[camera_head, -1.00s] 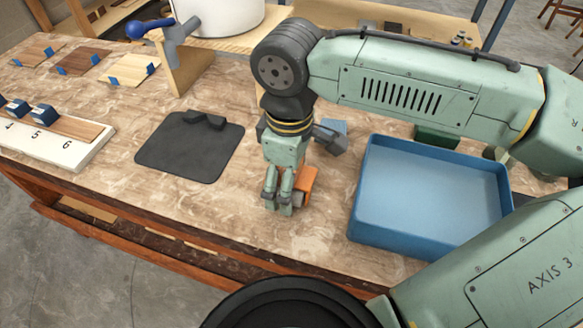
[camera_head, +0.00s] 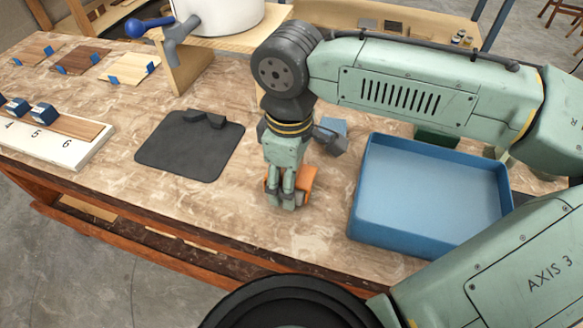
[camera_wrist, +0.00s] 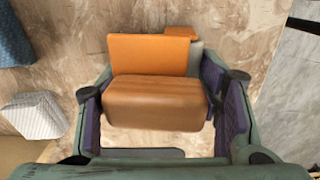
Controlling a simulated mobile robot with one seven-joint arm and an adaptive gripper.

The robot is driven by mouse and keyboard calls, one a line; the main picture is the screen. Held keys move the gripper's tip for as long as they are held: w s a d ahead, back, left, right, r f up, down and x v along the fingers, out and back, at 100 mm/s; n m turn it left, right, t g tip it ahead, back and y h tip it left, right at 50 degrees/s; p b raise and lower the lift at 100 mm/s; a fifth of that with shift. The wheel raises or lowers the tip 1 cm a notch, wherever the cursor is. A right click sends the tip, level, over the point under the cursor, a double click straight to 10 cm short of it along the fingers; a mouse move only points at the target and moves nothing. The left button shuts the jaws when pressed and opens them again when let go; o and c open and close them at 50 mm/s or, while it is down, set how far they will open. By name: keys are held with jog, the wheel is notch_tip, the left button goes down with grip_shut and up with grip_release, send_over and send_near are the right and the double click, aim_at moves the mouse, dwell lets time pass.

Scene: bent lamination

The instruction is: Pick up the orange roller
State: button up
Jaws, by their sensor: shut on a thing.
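The orange roller shows in the wrist view as a flat orange part (camera_wrist: 147,54) with a brown wooden block-like part (camera_wrist: 155,102) nearer the camera. My gripper (camera_wrist: 160,95) has its purple-padded fingers on either side of the brown part and is shut on the roller. In the head view the orange roller (camera_head: 306,181) shows beside and behind the fingers of my gripper (camera_head: 287,200), which points down low over the table. The fingers hide part of the roller. I cannot tell whether it touches the table.
A blue tray (camera_head: 356,214) stands to the right of my gripper. A dark mat (camera_head: 185,155) lies to the left, with bare marbled table between. A white pot (camera_head: 222,15) on a wooden stand is behind. A numbered board (camera_head: 60,160) is at far left.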

jog(key=shift+c, duration=1.2)
